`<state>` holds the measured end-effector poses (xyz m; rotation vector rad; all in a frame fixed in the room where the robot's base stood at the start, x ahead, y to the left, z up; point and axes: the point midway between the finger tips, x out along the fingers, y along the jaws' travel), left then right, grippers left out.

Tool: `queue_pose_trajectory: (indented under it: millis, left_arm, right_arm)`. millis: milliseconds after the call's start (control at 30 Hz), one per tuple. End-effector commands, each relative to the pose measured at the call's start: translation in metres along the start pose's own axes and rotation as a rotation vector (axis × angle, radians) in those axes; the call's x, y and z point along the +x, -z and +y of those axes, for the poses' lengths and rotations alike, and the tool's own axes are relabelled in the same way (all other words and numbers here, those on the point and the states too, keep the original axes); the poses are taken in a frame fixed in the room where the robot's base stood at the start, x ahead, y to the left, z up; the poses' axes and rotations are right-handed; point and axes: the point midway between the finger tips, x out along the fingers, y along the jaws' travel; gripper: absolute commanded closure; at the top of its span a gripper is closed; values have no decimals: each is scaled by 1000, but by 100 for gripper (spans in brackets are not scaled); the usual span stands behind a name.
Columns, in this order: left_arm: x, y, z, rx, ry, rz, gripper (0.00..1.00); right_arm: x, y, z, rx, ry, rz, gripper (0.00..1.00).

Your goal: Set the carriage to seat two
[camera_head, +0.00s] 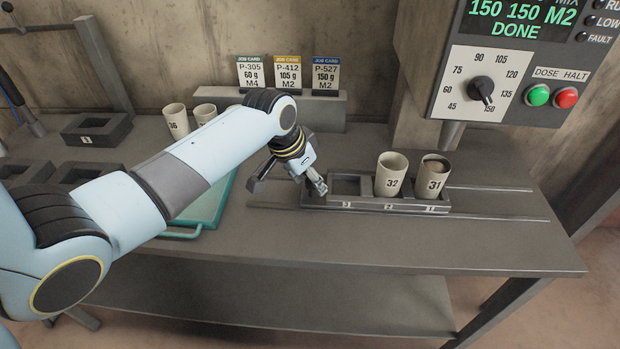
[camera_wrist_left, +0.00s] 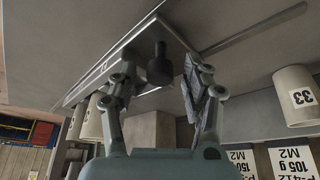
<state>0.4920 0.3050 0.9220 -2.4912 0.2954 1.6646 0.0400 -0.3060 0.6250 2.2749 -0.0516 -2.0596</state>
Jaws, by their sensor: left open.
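The carriage (camera_head: 372,206) is a dark tray on rails with three seats. Cup 32 (camera_head: 390,176) stands in its middle seat and cup 31 (camera_head: 433,171), with dark contents, in its right seat. The left seat (camera_head: 346,186) looks empty. My left gripper (camera_head: 289,184) is open at the carriage's left end. In the left wrist view, a dark knob (camera_wrist_left: 160,66) stands between the spread fingers of my left gripper (camera_wrist_left: 157,78), apparently touching neither. The head view does not show this knob clearly. My right gripper is not in view.
A dosing panel (camera_head: 500,60) reads 150 150 M2 DONE; its dial (camera_head: 481,90) points near 150. Cup 36 (camera_head: 175,122) stands behind my arm. Cup 33 (camera_wrist_left: 298,95) shows in the wrist view. A teal tray (camera_head: 212,203) lies left of the carriage. Job cards (camera_head: 288,74) stand behind.

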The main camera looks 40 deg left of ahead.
Motion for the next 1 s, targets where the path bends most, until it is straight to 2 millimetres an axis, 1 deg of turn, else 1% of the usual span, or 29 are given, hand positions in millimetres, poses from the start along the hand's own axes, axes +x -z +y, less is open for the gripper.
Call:
queue_pose_trajectory:
  millis: [267, 633, 900, 1000]
  left_arm:
    - [2, 0, 0, 0, 0, 0, 51]
    - [1, 0, 0, 0, 0, 0, 100]
    - [1, 0, 0, -1, 0, -1, 100]
    - [3, 4, 4, -2, -1, 0, 100]
  right_arm:
    - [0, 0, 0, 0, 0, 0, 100]
    - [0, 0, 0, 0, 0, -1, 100]
    - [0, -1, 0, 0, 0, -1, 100]
    - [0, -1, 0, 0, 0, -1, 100]
